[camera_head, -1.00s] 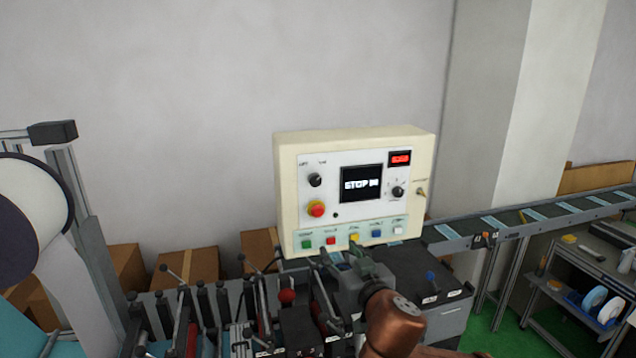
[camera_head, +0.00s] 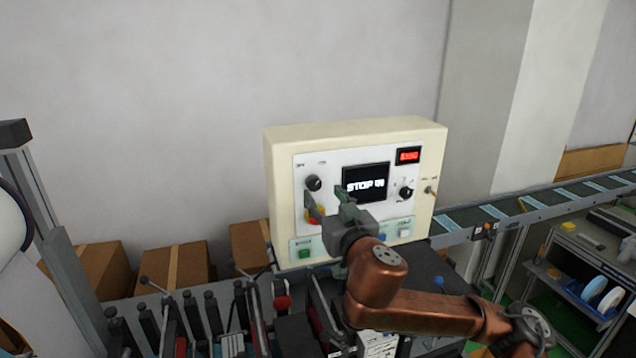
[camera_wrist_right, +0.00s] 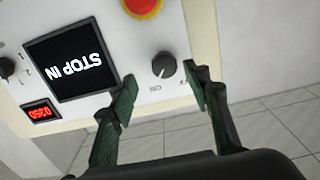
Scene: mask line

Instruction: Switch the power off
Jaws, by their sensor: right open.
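The cream control box (camera_head: 437,165) stands at mid-picture in the head view. Its screen (camera_head: 365,181) reads "STOP" and one more short word. A black knob (camera_head: 313,183) is at upper left. Below it, the red stop button on its yellow base (camera_head: 316,217) is partly hidden by a finger. My right gripper (camera_head: 327,200) is open in front of the panel. In the right wrist view the upper-left knob (camera_wrist_right: 163,65) appears between its fingertips; contact is not visible. My left gripper is not in view.
A small red display (camera_head: 408,156) is at the panel's upper right. Coloured buttons, including a green one (camera_head: 305,249), line the bottom, some hidden by my arm. Upright levers (camera_head: 212,312) stand below. A conveyor (camera_head: 530,203) runs right, and boxes (camera_head: 172,268) lie behind.

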